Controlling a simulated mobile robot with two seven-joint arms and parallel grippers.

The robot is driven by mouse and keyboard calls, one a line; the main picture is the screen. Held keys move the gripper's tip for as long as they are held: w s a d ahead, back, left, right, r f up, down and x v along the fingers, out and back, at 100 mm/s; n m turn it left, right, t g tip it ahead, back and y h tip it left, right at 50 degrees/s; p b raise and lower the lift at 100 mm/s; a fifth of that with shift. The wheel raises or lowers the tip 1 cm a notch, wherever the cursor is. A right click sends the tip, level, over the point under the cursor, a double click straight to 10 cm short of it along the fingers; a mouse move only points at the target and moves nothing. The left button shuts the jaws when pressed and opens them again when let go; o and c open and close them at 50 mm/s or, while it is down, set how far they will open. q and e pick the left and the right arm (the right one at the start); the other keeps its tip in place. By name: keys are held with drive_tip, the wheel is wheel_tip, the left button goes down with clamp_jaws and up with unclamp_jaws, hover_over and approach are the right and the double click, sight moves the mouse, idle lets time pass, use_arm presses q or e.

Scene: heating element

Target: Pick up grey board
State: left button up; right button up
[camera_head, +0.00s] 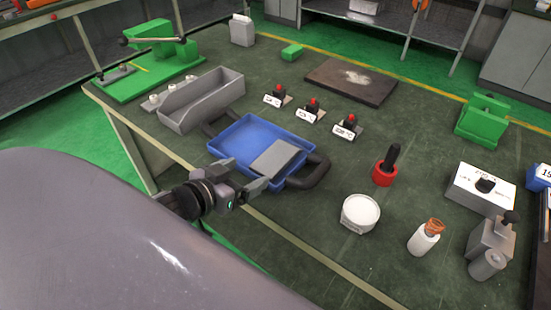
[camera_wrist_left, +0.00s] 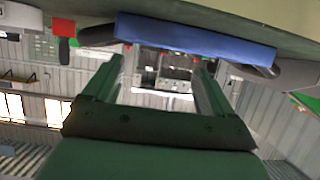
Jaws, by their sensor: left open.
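The grey board (camera_head: 277,156) is a flat light-grey plate lying in the right part of the blue tray (camera_head: 232,139), tilted against the tray's edge or resting in it; I cannot tell which. My left gripper (camera_head: 249,180) is open and empty at the tray's near edge, just left of and nearer than the board. In the left wrist view, the two fingers (camera_wrist_left: 160,75) stand apart with nothing between them. The blue tray's side (camera_wrist_left: 195,38) shows beyond them at the top of that inverted view; the grey board is not visible there. My right gripper is not in view.
The tray has dark handles (camera_head: 310,172) at its ends. A grey metal trough (camera_head: 205,98) stands behind it, and several red-buttoned switches with labels (camera_head: 310,112) stand beyond. A white round container (camera_head: 360,213) and a red-based black handle (camera_head: 386,170) are to the right.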

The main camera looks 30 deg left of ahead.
sight(272, 160)
use_arm(q)
drive_tip(key=shift+x, duration=4.95)
drive_tip(key=shift+a+f, duration=0.1)
drive_tip(key=c, duration=0.7)
